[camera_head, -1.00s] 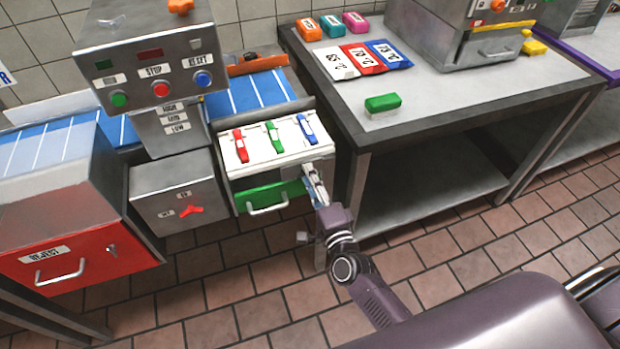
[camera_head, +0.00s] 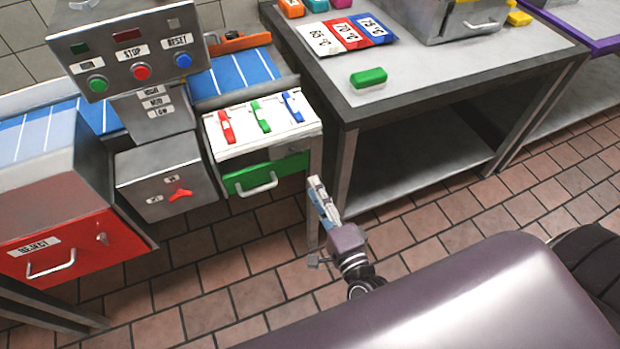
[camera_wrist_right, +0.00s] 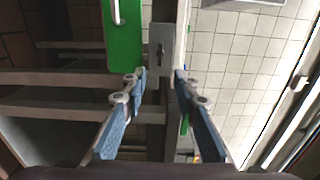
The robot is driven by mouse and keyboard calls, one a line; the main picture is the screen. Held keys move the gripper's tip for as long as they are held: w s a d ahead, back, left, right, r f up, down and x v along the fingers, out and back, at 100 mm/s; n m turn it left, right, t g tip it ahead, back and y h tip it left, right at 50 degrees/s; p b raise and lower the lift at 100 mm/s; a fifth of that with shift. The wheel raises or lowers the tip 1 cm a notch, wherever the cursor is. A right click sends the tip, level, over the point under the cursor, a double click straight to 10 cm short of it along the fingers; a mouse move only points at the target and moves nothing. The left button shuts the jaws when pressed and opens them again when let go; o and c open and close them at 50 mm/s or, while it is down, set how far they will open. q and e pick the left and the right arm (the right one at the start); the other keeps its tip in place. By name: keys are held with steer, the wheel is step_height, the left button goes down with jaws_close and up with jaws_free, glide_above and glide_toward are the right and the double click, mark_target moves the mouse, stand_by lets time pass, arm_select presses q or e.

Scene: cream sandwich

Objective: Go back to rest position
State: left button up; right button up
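My right gripper (camera_head: 315,185) is in front of the conveyor machine, just right of its green drawer (camera_head: 262,176) and apart from it. In the right wrist view, its two blue fingers (camera_wrist_right: 161,78) stand apart with nothing held between them. The green drawer (camera_wrist_right: 122,45) with its handle shows beyond the left finger there. My left gripper is not in view.
A white panel (camera_head: 272,139) with red, green and blue switches sits above the drawer. A grey table (camera_head: 440,85) carries temperature cards and a green block (camera_head: 368,78). A red reject bin (camera_head: 75,250) is at left. Tiled floor (camera_head: 225,275) is open in front.

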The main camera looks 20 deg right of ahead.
steer(key=shift+s, duration=0.25)
stand_by(0.3)
steer(key=s+f+n+g, duration=0.3)
steer(key=s+f+n, duration=0.1)
steer(key=f, duration=0.6)
steer(key=s+f+n+g+y, duration=0.1)
steer(key=s+f+n+g, duration=0.15)
steer(key=f, duration=0.75)
steer(key=s+f+n+g, duration=0.3)
steer(key=s+f+n, duration=0.1)
steer(key=f, duration=0.5)
steer(key=s+d+f+n+g, duration=0.1)
steer(key=s+f+n+g, duration=0.1)
steer(key=s+f, duration=0.4)
steer(key=s+d+f+n+g+h, duration=0.1)
steer(key=s+f, duration=0.5)
steer(key=s, duration=0.6)
steer(key=s+d+f+n+g, duration=0.3)
steer(key=s+f+n+g, duration=0.2)
steer(key=s, duration=0.4)
steer(key=shift+s+d+f+n+h, duration=0.25)
steer(key=shift+f+n, duration=0.25)
steer(key=shift+n, duration=0.45)
steer(key=shift+w+g, duration=0.15)
steer(key=shift+g, duration=0.1)
